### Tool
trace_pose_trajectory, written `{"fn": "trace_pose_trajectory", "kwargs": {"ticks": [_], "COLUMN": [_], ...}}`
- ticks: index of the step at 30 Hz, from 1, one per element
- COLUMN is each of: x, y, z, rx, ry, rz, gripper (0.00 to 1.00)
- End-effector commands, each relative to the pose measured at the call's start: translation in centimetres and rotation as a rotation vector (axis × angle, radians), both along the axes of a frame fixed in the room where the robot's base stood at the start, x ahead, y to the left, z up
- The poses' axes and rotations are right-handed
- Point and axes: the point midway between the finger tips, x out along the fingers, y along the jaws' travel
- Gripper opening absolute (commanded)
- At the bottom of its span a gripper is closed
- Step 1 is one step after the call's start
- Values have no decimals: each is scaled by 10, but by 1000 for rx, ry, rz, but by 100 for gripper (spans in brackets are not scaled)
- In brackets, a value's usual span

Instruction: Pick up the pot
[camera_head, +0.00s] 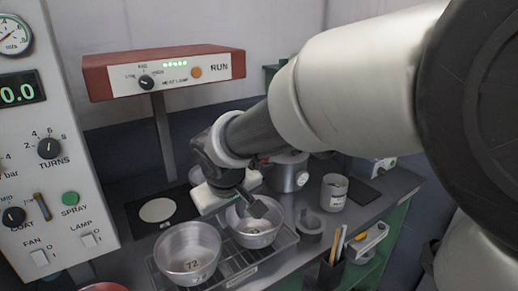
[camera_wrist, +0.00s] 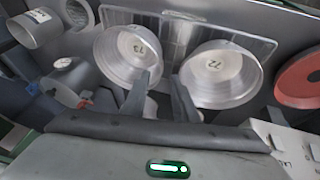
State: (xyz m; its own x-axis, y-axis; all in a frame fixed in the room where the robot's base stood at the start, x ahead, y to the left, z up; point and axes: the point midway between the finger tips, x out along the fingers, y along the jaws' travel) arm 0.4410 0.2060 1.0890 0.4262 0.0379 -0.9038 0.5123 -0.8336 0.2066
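Two open round metal pots stand side by side on a wire rack. The one marked 72 (camera_head: 187,252) is on the left in the head view, and it also shows on the right in the wrist view (camera_wrist: 222,72). The one marked 73 (camera_head: 262,232) is on the right, and on the left in the wrist view (camera_wrist: 127,55). My gripper (camera_head: 254,206) is over the far side of pot 73 in the head view.
The wire rack (camera_head: 240,273) lies on the grey counter. A grey metal vessel (camera_head: 290,174), a labelled canister (camera_head: 334,193) and a dark ring (camera_head: 310,226) stand to the right. A tool holder (camera_head: 331,273) is in front. The red heat lamp (camera_head: 160,72) overhangs behind; a control panel (camera_head: 50,140) is left.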

Motion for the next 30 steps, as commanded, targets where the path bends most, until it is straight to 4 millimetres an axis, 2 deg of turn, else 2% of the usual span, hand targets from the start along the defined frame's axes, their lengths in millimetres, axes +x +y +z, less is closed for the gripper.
{"fn": "trace_pose_trajectory", "kwargs": {"ticks": [1,3,7,14,24,30], "x": [5,11,21,28,49,52], "y": [0,1,2,3,7,8], "z": [-14,-28,-47,-61,-101,-104], "rx": [-2,-1,-1,-1,0,0], "ry": [4,4,3,1,1,0], "rz": [0,1,0,0,-1,0], "gripper": [26,26,26,26,26,26]}}
